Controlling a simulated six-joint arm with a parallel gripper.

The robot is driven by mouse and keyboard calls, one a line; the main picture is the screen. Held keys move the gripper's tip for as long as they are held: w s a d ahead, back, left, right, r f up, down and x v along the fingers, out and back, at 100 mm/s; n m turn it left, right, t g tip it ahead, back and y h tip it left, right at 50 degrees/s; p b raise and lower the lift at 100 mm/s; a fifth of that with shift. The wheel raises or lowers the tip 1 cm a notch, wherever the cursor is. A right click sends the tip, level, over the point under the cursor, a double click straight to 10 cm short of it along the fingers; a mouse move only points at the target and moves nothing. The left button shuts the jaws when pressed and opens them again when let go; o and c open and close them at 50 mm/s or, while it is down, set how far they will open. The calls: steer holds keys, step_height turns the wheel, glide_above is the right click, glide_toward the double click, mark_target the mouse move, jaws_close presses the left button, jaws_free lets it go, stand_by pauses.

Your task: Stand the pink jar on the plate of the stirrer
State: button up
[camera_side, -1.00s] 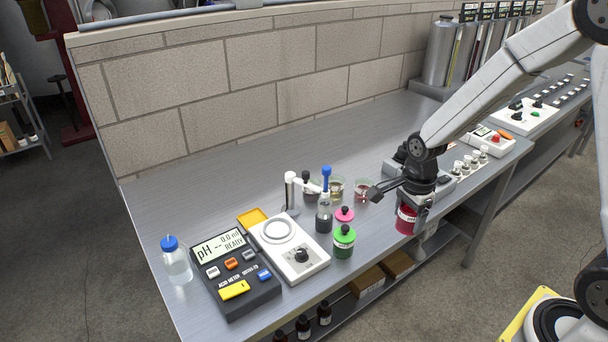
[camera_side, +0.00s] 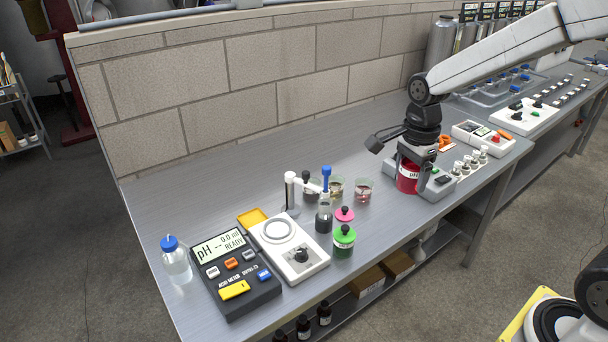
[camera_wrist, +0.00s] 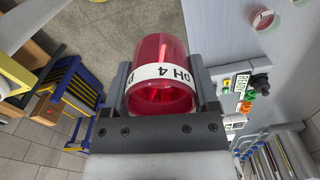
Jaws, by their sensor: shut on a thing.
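The pink-red jar (camera_side: 408,182) has a white band marked pH 4. In the wrist view the jar (camera_wrist: 160,98) sits between my two fingers. My gripper (camera_side: 409,172) is shut on it and points down from my arm. In the side view the jar is in front of or over a low grey unit (camera_side: 440,182); I cannot tell if they touch. A white device (camera_side: 306,258) with a round ringed plate (camera_side: 279,230) and a black knob, which looks like the stirrer, stands on the bench left of the jar. Its plate is bare.
A pH meter (camera_side: 235,272) is at the left. Small vials (camera_side: 470,162) stand to the right.

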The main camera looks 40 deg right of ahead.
steer(key=w+a+r+n, duration=0.1)
steer(key=w+a, duration=0.2)
steer(key=w, duration=0.4)
steer(key=w+a+n, duration=0.1)
steer(key=w+a, duration=0.2)
steer(key=w, duration=0.3)
steer(key=n, duration=0.3)
glide_above(277, 230)
steer(key=f, duration=0.1)
step_height(277, 230, down, 14)
steer(key=shift+f, duration=0.25)
steer(key=shift+f, duration=0.1)
steer(key=shift+f, duration=1.9)
steer(key=shift+f, duration=1.1)
stand_by(1.6)
